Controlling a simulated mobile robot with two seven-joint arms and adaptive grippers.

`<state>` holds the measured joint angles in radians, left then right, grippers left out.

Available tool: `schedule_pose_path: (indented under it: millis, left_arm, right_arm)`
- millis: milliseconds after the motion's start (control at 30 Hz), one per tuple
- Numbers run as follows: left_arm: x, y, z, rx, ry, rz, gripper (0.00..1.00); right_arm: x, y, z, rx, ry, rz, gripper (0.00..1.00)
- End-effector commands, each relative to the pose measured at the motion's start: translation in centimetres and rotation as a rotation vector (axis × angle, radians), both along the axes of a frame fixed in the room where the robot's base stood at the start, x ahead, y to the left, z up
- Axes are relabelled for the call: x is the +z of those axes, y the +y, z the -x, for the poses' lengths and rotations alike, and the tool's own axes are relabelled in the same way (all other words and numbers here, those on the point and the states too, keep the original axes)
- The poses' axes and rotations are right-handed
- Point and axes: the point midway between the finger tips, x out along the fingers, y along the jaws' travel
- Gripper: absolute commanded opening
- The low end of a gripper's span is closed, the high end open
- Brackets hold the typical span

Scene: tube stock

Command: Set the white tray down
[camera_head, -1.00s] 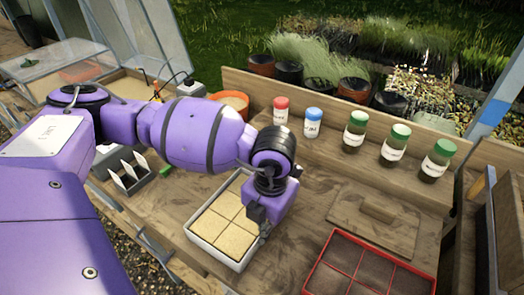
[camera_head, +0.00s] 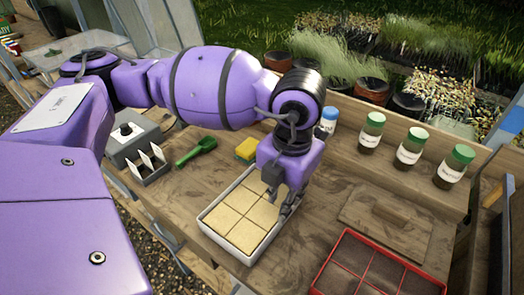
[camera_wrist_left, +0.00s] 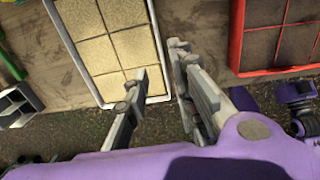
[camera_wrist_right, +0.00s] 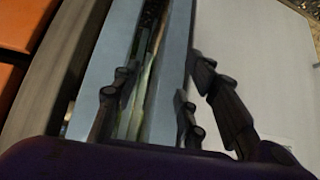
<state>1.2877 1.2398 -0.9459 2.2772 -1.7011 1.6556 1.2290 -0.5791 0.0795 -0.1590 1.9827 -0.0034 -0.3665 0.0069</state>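The white tray (camera_head: 207,228), with sand-coloured square cells in it, appears to rest flat on the wooden bench in the head view. My left gripper (camera_head: 285,204) is just above its right rim. In the left wrist view, the fingers of my left gripper (camera_wrist_left: 158,62) are apart, one on each side of the tray's right wall (camera_wrist_left: 157,60) near a corner. I see a gap between fingers and wall, so nothing looks clamped. My right gripper (camera_wrist_right: 158,82) shows only in its wrist view, with its fingers apart and nothing visible between them.
A red tray (camera_head: 322,283) of dark soil stands right of the white tray. A wooden board with a handle (camera_head: 388,222) lies behind it. Green-lidded jars (camera_head: 408,147) stand on the back shelf. A green scoop (camera_head: 196,151), yellow sponge (camera_head: 246,150) and label holder (camera_head: 149,166) lie left.

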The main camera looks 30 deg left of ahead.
Motion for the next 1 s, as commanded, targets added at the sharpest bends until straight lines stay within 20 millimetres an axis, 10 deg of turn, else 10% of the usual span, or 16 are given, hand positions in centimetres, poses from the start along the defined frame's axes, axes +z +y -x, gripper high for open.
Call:
schedule_pose_path:
  millis: [1000]
  left_arm:
    - [2.4,-0.1,0.0,0.0,-0.001,0.0,0.23]
  right_arm:
    - [0.1,0.1,0.0,0.002,0.0,-0.002,0.4]
